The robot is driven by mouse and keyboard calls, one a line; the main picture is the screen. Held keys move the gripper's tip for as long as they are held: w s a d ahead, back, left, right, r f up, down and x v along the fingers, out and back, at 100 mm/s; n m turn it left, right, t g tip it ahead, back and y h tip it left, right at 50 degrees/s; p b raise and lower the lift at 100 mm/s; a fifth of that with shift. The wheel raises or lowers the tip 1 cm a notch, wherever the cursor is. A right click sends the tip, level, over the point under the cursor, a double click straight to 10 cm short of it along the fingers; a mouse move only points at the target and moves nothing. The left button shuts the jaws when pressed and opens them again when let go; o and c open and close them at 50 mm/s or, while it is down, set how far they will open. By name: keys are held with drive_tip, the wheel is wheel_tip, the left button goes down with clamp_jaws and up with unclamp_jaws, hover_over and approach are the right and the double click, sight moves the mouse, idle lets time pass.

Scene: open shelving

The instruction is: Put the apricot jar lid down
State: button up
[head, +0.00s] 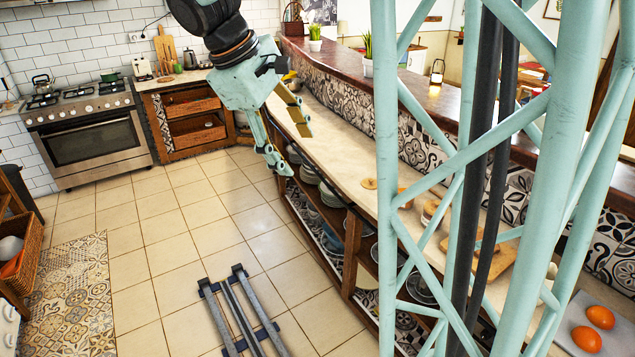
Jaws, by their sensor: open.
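A low jar-like container (432,212) with a tan top stands further right, partly hidden behind my teal column.
Shelves under the countertop hold dishes (332,195). A patterned tile wall and a raised dark wood ledge (345,75) run along its far side.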

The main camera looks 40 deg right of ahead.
drive_tip(key=w+d+f+n+g+h+p, duration=0.1)
drive_tip(key=w+d+f, duration=0.3)
drive_tip(key=w+d, duration=0.3)
drive_tip(key=w+d+f+n+g+h+p, duration=0.15)
drive_tip(key=w+d+f, duration=0.3)
drive_tip(key=d, duration=0.45)
drive_tip(key=w+d+f+n+g+h+p, duration=0.1)
drive_tip(key=w+d+f+n+h, duration=0.1)
drive_tip(key=w+d+f, duration=0.5)
drive_tip(key=n+h+p, duration=0.3)
drive_tip(key=n+p, duration=0.1)
drive_tip(key=n, duration=0.1)
approach(371, 182)
drive_tip(key=w+a+r, duration=0.2)
drive_tip(key=w, duration=0.1)
drive_tip(key=shift+s+a+f+g, duration=0.1)
drive_tip(key=shift+s+g, duration=0.15)
drive_tip(key=shift+g, duration=0.2)
drive_tip(key=x, duration=0.7)
drive_tip(key=shift+s+d, duration=0.1)
drive_tip(key=shift+d, duration=0.3)
drive_tip(key=shift+s+d+f+p, duration=0.15)
drive_tip(key=shift+d+f+p, duration=0.05)
drive_tip(key=shift+d+p, duration=0.15)
